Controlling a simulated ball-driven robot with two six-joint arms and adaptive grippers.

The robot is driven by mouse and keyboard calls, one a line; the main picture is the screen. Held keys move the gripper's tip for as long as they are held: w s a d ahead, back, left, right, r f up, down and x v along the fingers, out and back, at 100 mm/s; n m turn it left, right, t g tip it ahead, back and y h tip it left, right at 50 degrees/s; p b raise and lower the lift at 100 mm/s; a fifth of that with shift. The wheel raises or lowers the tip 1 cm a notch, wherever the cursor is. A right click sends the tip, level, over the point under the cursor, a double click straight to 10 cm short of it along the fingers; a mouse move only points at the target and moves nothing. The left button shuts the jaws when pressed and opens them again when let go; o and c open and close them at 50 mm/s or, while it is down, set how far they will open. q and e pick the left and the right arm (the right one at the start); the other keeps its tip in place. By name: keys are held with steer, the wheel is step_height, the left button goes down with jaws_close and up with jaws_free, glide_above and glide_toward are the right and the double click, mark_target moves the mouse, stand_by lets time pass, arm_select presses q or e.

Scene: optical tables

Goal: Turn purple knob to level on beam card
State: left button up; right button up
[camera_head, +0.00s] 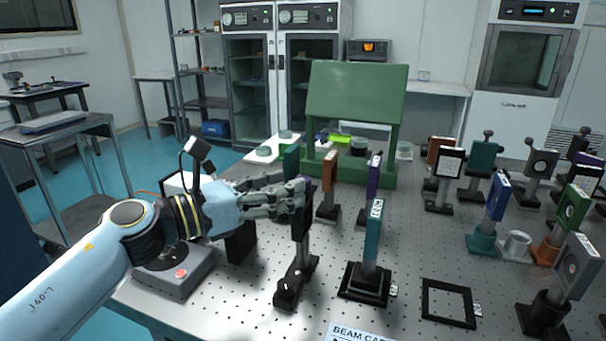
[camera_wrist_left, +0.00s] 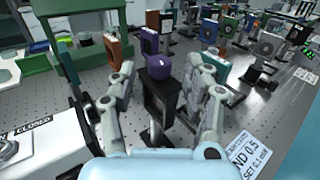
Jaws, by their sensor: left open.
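The purple knob (camera_wrist_left: 158,67) sits on top of a dark upright mount (camera_wrist_left: 160,100) in the left wrist view. My left gripper (camera_wrist_left: 163,75) is open, with its fingers on either side of the knob and mount; I cannot tell whether they touch. The beam card (camera_head: 362,333) is cut off at the bottom edge. A white card (camera_wrist_left: 250,156) with partly readable text also shows in the left wrist view. My right gripper is not in view.
A teal plate on a post (camera_head: 373,232) stands just right of the mount, and an orange-brown one (camera_head: 329,172) behind it. A grey box with a red button (camera_head: 176,271) is at the left. A green stand (camera_head: 356,92) is at the back. Several optics crowd the right.

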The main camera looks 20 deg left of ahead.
arm_select(q)
steer(key=shift+x, duration=2.3)
steer(key=c, duration=1)
jaws_close()
steer(key=shift+f+p, duration=0.1)
steer(key=shift+p, duration=0.2)
